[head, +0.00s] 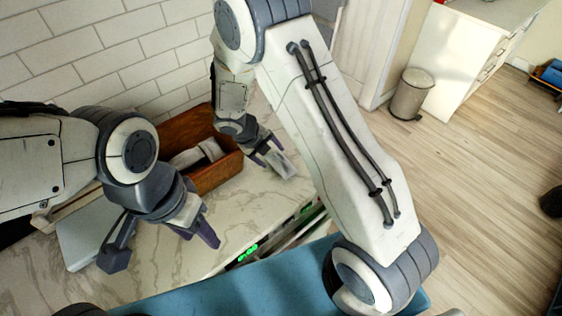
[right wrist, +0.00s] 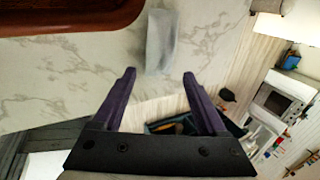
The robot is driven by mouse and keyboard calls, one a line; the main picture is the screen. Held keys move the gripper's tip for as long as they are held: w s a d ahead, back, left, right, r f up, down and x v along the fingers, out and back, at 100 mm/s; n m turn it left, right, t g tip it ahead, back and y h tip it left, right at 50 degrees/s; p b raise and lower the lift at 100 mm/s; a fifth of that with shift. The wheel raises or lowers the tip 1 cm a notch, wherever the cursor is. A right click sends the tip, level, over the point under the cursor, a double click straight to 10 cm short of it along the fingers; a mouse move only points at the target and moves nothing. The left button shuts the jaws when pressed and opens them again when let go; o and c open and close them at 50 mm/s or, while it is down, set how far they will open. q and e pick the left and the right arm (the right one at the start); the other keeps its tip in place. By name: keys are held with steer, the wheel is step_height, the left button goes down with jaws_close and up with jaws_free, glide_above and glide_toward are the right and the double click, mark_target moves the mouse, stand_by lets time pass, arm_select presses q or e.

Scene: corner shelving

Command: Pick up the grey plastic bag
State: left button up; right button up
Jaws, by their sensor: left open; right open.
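The grey plastic bag (head: 284,165) is a small, pale, upright-looking or flat piece on the marble counter, right of the wooden box. In the right wrist view the bag (right wrist: 160,40) lies just beyond the fingertips, roughly centred between them. My right gripper (head: 267,153) is open beside the bag, with its purple fingers (right wrist: 159,75) spread and nothing held. I cannot tell whether a finger touches the bag. My left gripper (head: 160,247) is open and empty above the counter at the left.
A brown wooden box (head: 214,175) with pale items inside stands against the white tiled wall, left of the bag; its rim also shows in the right wrist view (right wrist: 75,18). The marble counter (head: 240,212) is clear in front. A grey bin (head: 411,95) stands on the floor beyond.

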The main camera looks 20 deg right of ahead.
mark_target(281, 165)
steer(key=p+x, duration=0.1)
steer(key=x, duration=0.8)
steer(key=c, duration=1)
